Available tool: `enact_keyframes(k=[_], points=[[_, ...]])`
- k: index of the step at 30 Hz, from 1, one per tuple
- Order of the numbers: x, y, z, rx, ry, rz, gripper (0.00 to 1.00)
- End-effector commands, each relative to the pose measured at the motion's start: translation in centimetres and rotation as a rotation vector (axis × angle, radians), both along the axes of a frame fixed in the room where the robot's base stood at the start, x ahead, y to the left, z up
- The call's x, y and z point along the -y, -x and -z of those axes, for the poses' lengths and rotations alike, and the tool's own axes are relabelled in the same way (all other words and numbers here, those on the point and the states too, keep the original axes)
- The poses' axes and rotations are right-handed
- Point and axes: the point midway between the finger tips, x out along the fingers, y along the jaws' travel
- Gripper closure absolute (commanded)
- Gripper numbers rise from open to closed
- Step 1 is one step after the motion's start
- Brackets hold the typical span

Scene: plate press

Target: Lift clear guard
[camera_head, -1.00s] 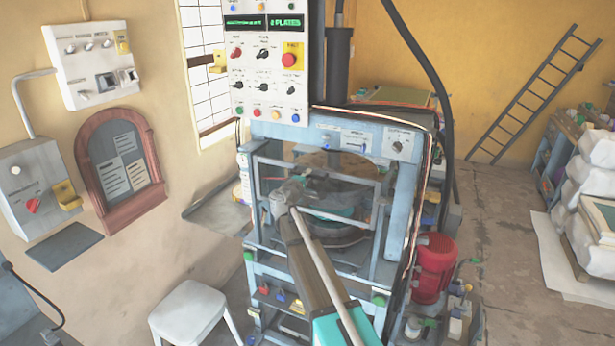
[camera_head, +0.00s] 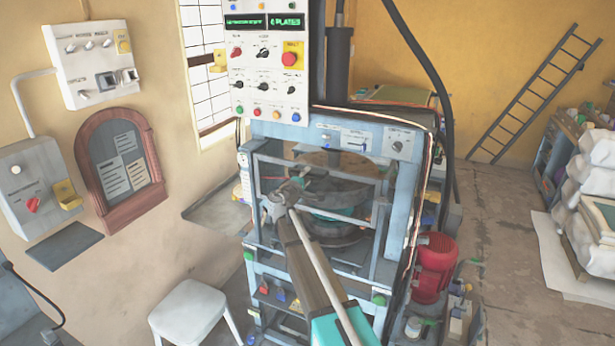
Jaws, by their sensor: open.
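The clear guard (camera_head: 340,175) is a see-through panel in a pale grey frame across the front opening of the blue press (camera_head: 400,185). It appears lowered, with the round plates (camera_head: 345,232) visible behind it. My gripper (camera_head: 290,190) is open at the left part of the guard, in front of its bars. My arm comes up from below and hides part of the guard's lower middle. I cannot tell whether the fingers touch the guard or its handle.
A control panel (camera_head: 268,95) with a red button hangs above the press at the left. A white stool (camera_head: 190,310) stands at the lower left. A red motor (camera_head: 434,268) sits at the press's right side. Open floor (camera_head: 505,245) lies farther right.

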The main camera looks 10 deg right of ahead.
Motion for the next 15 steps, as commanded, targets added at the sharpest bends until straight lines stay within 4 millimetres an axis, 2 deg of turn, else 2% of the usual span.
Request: enact_keyframes(k=[15], points=[[-4.3,6.7,0.0,0.0,0.0,-0.001,0.49]])
